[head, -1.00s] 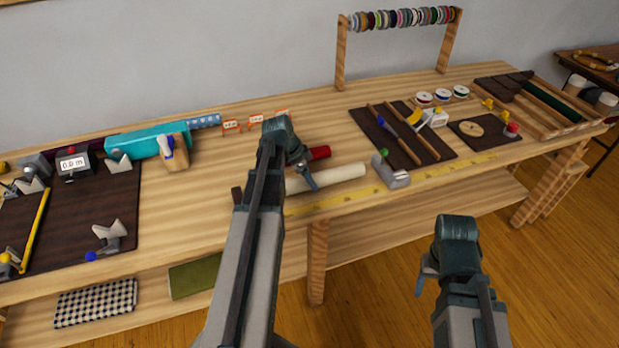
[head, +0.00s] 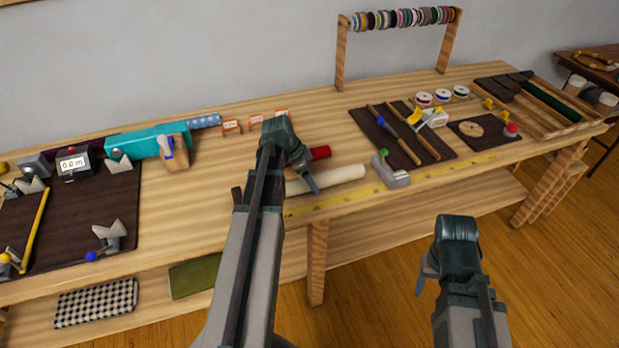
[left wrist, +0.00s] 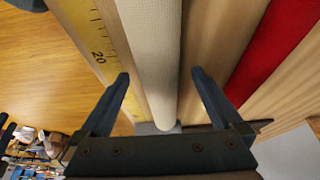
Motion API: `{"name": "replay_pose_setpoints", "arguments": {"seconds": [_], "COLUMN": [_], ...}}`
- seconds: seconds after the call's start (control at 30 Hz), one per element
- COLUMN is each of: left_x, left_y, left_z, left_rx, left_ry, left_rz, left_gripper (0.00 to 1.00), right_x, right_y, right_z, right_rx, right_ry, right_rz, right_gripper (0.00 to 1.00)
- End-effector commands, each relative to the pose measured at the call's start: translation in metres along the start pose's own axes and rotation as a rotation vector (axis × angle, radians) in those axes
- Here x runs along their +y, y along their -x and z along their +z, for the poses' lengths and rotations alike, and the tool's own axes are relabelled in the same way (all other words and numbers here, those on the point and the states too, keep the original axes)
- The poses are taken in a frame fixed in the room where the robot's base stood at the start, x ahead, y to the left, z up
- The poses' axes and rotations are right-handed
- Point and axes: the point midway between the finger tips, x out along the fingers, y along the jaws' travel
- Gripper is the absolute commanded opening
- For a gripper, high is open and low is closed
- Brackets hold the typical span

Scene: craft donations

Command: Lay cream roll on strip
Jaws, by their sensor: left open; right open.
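The cream roll (head: 335,178) lies on the bench near its front edge, just behind the yellow measuring strip (head: 330,200). My left gripper (head: 312,184) is over the roll's left part, which my arm partly hides. In the left wrist view the cream roll (left wrist: 156,60) runs between the two open fingers of my left gripper (left wrist: 158,82), with a gap on each side. The yellow strip (left wrist: 98,42) lies alongside it to the left, apart from the roll. My right gripper (head: 420,283) is open and empty in front of the bench, over the floor.
A red roll (head: 320,153) lies behind the cream one and also shows in the left wrist view (left wrist: 275,50). A grey clamp-like block (head: 392,172) with a green knob stands right of the cream roll. Dark tool mats (head: 375,133) lie farther right.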

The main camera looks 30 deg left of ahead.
Motion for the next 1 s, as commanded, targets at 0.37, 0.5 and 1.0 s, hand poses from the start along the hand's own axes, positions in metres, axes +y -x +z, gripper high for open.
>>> {"name": "replay_pose_setpoints", "arguments": {"seconds": [0.37, 0.5, 1.0], "left_x": [0.0, 0.0, 0.0], "left_y": [0.037, 0.059, 0.133], "left_z": [-0.002, -0.003, -0.002], "left_rx": [0.0, 0.0, 0.0], "left_ry": [0.001, 0.002, 0.001], "left_rz": [0.0, 0.0, -0.001], "left_gripper": [1.0, 1.0, 1.0], "right_x": [0.003, 0.005, 0.012], "right_y": [0.035, 0.056, 0.122], "right_z": [0.002, 0.003, 0.007], "right_rx": [0.0, 0.0, 0.0], "right_ry": [0.0, 0.0, 0.0], "right_rz": [0.0, 0.0, 0.0], "right_gripper": [0.61, 0.61, 0.61]}}
